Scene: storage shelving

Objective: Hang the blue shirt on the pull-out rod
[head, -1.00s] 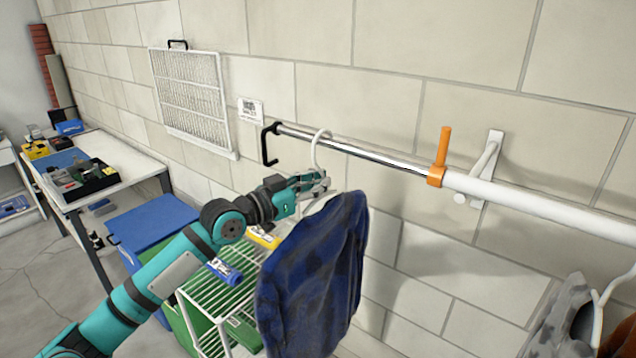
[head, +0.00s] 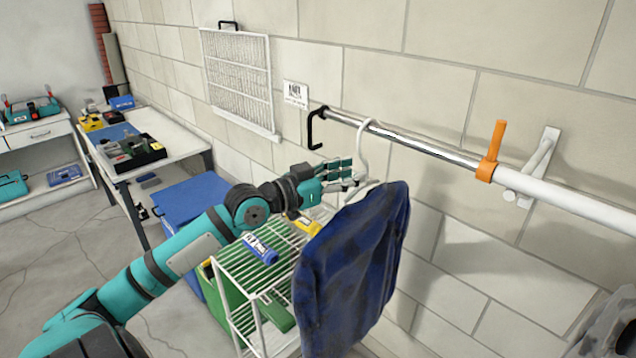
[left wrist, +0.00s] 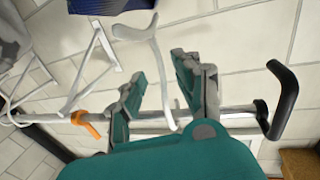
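The blue plaid shirt (head: 350,275) hangs on a white hanger (head: 361,150). The hanger's hook curves over the silver pull-out rod (head: 418,148), between its black end handle (head: 314,128) and the orange lever (head: 490,152). My left gripper (head: 350,174) is just left of the hanger's neck, with its fingers spread. In the left wrist view, the fingers (left wrist: 157,75) are apart, with the white hanger hook (left wrist: 158,65) in line between them and the rod (left wrist: 232,113) beyond. Contact with the hanger cannot be told. My right gripper is not in view.
A white wire rack (head: 262,285) with a blue item (head: 260,248) stands below my left arm. A blue bin (head: 196,203) and a worktable (head: 185,130) are further left. A wall bracket (head: 540,165) holds the rod. Grey cloth (head: 610,325) shows at the lower right.

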